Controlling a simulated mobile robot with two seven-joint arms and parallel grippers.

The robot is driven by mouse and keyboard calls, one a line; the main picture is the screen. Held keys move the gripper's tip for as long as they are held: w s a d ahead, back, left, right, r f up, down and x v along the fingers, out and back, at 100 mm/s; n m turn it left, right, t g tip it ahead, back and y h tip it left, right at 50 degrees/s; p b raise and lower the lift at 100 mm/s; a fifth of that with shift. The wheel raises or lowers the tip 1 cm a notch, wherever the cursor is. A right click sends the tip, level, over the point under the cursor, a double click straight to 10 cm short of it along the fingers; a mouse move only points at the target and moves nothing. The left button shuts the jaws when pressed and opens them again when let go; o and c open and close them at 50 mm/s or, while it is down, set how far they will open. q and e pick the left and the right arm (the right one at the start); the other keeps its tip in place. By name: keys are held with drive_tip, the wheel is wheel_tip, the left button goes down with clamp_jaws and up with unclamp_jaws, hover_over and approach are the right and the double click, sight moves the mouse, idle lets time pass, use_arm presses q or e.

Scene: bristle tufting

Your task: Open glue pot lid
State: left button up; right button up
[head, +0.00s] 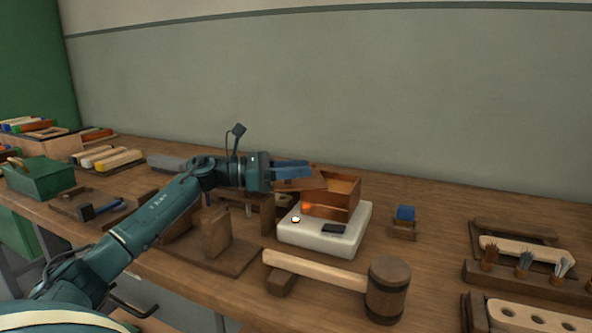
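The glue pot looks like a reddish-brown box (342,192) standing on a white base (320,241) with an orange light and a dark panel. Its top looks at least partly open, with a lighter inside wall showing. A flat brown piece (300,184), which looks like its lid, lies at the pot's left side. My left gripper (296,171) reaches in from the left, with its blue fingers just over this piece. I cannot tell whether the fingers grip it or only touch it. My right gripper is not in view.
A wooden mallet (388,290) lies in front of the white base. A small blue-topped block (405,214) stands to its right. Racks with brushes (525,263) are at the far right, and a green box (40,178) is at the left. Some bench behind the pot is clear.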

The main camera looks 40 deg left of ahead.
sight(296, 182)
use_arm(q)
drive_tip(key=o, duration=0.4)
drive_tip(key=shift+c, duration=0.2)
wheel_tip(296, 182, up, 10)
drive_tip(key=p, duration=0.2)
drive_tip(key=shift+p, duration=0.3)
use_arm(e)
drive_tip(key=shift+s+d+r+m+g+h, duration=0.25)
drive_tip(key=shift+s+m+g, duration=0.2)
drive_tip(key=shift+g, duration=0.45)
